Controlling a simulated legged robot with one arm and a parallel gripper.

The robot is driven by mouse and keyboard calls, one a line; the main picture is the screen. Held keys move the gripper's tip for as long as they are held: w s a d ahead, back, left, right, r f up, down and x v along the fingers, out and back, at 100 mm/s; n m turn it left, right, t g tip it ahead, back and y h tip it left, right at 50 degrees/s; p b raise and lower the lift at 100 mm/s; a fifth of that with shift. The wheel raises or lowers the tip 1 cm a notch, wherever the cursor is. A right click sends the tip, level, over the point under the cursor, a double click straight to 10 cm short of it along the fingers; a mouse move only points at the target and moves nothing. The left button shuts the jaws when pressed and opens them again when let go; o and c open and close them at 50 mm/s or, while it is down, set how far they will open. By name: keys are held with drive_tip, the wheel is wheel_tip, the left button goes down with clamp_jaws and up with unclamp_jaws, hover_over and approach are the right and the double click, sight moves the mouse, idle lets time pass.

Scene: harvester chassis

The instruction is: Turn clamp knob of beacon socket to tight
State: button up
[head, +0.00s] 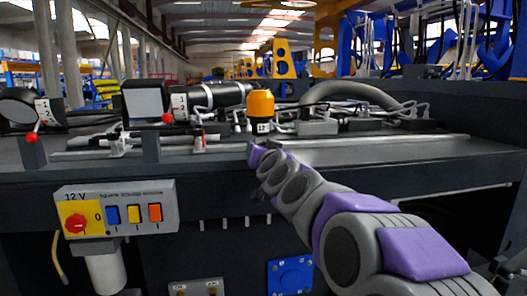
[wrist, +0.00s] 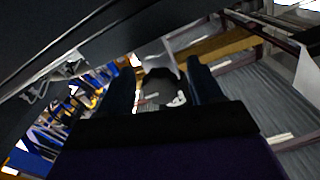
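The orange beacon (head: 261,104) stands upright in a dark socket (head: 261,127) with a white label, on the far part of the chassis deck. Its clamp knob cannot be made out in the head view. My gripper (head: 254,155) is at the deck's front edge, nearer than the beacon and just below it in the picture. In the wrist view my gripper (wrist: 160,66) has its two dark fingers spread apart. A pale grey and dark shape (wrist: 160,73) shows between them; I cannot tell what it is or its distance. No hold on anything is visible.
Two levers with red balls (head: 168,118) (head: 31,138) and dark boxes stand left on the deck. Cables and a grey hose (head: 365,92) lie right of the beacon. A 12 V switch panel (head: 117,208) is on the front face. A metal rail (head: 380,145) runs along the deck.

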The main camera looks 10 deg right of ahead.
drive_tip(key=c, duration=1)
drive_tip(key=m+p, duration=0.1)
drive_tip(key=m, duration=0.3)
drive_tip(key=shift+a, duration=0.15)
drive_tip(key=m+p, duration=0.1)
drive_tip(key=m, duration=0.4)
drive_tip(key=shift+p, duration=0.3)
drive_tip(key=m, duration=0.4)
drive_tip(key=shift+m+p, duration=0.3)
drive_tip(key=shift+p, duration=0.05)
drive_tip(key=shift+c, duration=0.2)
drive_tip(key=shift+m, duration=2.1)
drive_tip(key=shift+f, duration=0.1)
